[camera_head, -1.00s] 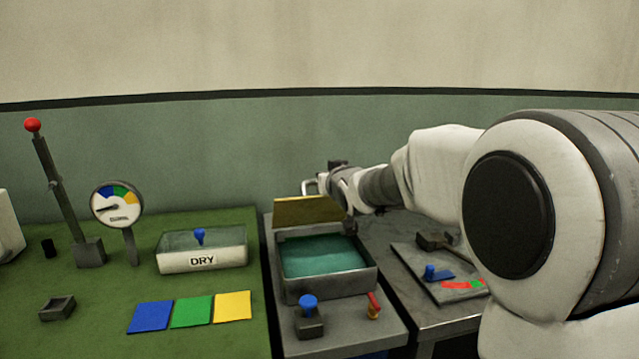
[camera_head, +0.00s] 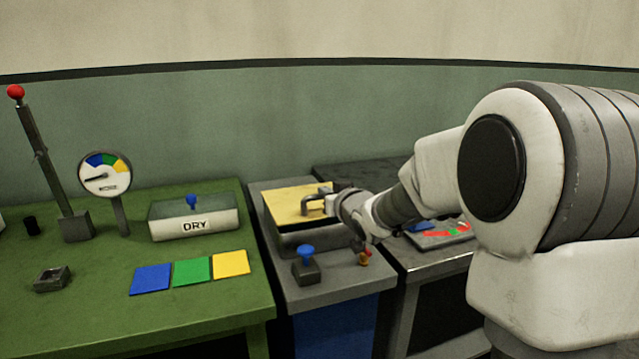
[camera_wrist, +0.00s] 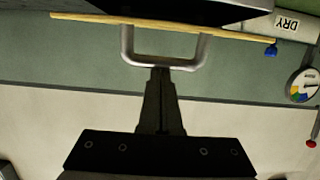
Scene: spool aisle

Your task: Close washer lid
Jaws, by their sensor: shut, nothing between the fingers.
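The washer (camera_head: 305,245) is a dark grey tub on a grey stand. A grey U-shaped handle (camera_head: 311,199) stands on the lid. In the wrist view the lid (camera_wrist: 90,19) shows edge-on, with the handle (camera_wrist: 198,54) projecting towards my gripper. My gripper (camera_wrist: 160,72) is shut and empty, its tips at the handle's crossbar, seemingly touching it. My gripper (camera_head: 335,203) is over the lid's right part in the head view.
The green table (camera_head: 100,310) at left holds the DRY box (camera_head: 195,222), a dial gauge (camera_head: 105,175), a red-topped lever (camera_head: 40,150) and coloured cards.

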